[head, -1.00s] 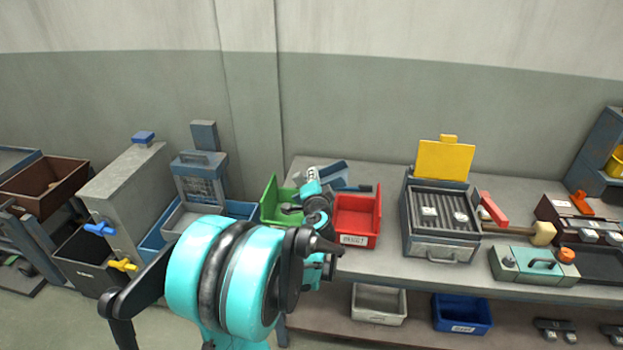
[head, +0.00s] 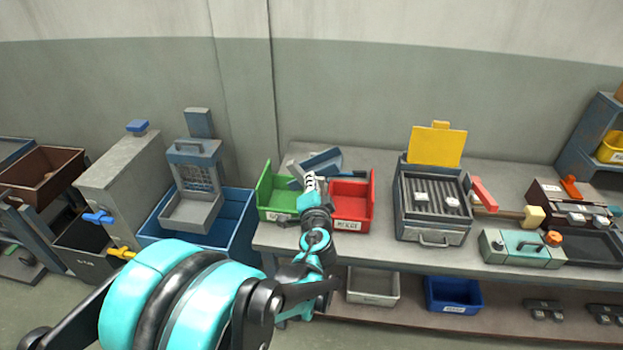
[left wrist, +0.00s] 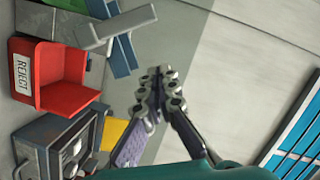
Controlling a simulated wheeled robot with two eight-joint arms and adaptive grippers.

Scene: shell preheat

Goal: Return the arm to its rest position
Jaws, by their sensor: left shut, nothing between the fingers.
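My left arm, teal and black, comes in from the lower left of the head view. Its gripper (head: 310,182) shows in front of the green bin (head: 265,190) and the red bin (head: 350,225). In the left wrist view the two fingers meet at the tips of the gripper (left wrist: 157,73), shut with nothing between them. That view is tilted and shows the red bin (left wrist: 85,68) and a grey-blue angled fixture (left wrist: 120,50) to the left of the fingers. My right gripper is in neither view.
A grey heater box (head: 432,225) with a yellow raised lid (head: 437,146) holds light pieces on its slats. A teal control box (head: 520,248) stands at the bench's right. A blue crate (head: 240,215) stands left of the bench. Grey and blue bins (head: 453,292) sit below.

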